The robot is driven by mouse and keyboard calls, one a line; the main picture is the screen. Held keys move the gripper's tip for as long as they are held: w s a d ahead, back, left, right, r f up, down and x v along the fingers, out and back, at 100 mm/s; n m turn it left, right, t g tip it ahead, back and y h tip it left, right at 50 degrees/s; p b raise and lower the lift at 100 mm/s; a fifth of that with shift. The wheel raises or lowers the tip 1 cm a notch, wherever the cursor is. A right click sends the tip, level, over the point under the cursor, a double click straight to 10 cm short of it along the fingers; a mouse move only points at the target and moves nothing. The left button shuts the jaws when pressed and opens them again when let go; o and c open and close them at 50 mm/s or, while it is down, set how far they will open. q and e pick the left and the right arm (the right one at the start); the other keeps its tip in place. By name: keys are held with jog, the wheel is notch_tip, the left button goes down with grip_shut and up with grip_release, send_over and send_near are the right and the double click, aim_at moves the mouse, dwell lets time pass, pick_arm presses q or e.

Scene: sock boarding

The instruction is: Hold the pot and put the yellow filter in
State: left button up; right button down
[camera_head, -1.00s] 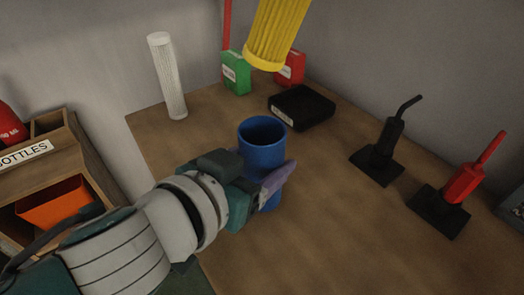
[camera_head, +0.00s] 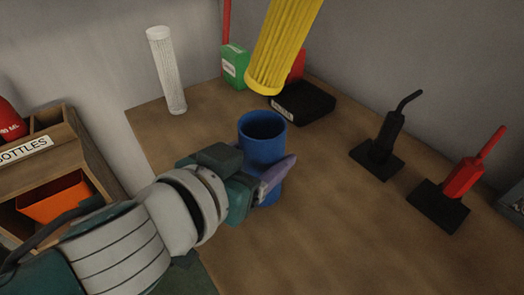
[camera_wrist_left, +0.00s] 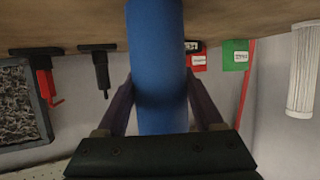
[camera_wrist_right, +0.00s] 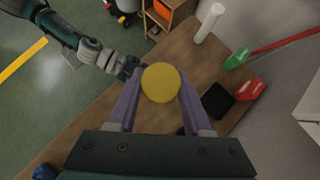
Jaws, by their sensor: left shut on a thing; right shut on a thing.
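The blue pot (camera_head: 264,146) is an upright open cylinder on the wooden table in the head view. My left gripper (camera_head: 272,180) is shut around its side, and the left wrist view shows the blue wall (camera_wrist_left: 158,75) between both fingers. The yellow filter (camera_head: 283,45) is a ribbed cylinder hanging above and slightly beyond the pot, tilted, its lower end apart from the pot's mouth. The right wrist view shows its round yellow end (camera_wrist_right: 161,83) between the fingers of my right gripper (camera_wrist_right: 160,88), which is shut on it. The right gripper is outside the head view.
A white filter (camera_head: 166,70) stands at the back left. Black (camera_head: 379,145) and red (camera_head: 459,185) pumps stand right. The table's front right is clear.

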notch_tip(320, 180, down, 7)
jog(key=shift+r, duration=0.2)
jog(key=shift+c, duration=1.2)
grip_release()
jog(key=shift+r, duration=0.1)
jog(key=v, duration=1.2)
pick_arm(q)
jog(key=o, duration=1.5)
